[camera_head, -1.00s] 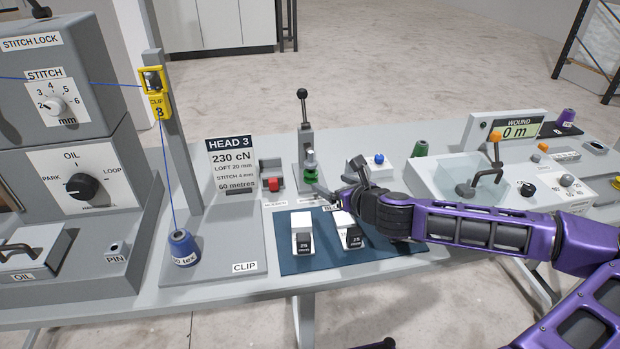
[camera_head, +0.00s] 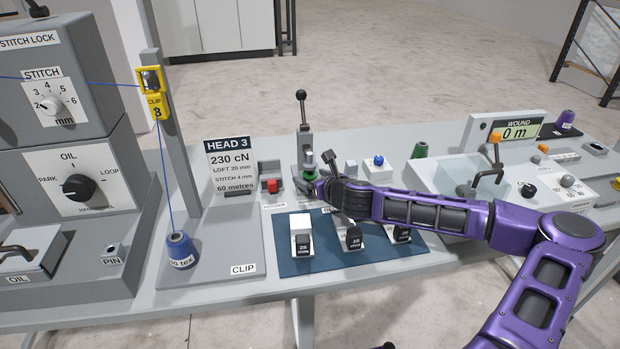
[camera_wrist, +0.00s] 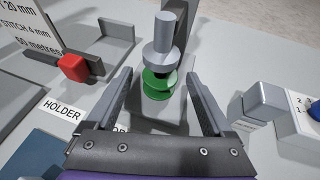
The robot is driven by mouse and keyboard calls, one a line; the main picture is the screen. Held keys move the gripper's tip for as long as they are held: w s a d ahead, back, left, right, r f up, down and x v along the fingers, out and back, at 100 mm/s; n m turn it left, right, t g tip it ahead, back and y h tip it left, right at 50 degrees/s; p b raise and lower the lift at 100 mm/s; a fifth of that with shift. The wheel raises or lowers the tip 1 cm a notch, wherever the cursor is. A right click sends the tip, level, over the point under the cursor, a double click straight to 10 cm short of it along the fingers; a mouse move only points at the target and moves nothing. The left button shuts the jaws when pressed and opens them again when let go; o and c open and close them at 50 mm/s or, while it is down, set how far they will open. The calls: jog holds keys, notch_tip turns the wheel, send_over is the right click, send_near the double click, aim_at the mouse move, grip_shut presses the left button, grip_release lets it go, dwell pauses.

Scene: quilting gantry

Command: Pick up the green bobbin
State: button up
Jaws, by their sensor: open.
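The green bobbin (camera_wrist: 160,82) sits upright under a grey cylindrical plunger on a small grey stand in the wrist view. In the head view the bobbin (camera_head: 308,173) shows only in part, just beyond my gripper. My gripper (camera_wrist: 160,88) is open, with one finger on each side of the bobbin in the wrist view. I see no finger touching it. In the head view my gripper (camera_head: 318,177) is low over the table, at the front right of the stand, and its fingertips are hard to make out.
The lever press (camera_head: 304,130) rises above the bobbin. A red block (camera_wrist: 72,67) stands to the left and a blue-topped switch (camera_head: 378,160) to the right. A dark blue mat (camera_head: 290,265) with several weights lies in front.

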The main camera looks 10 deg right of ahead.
jog(key=shift+c, duration=0.2)
grip_shut()
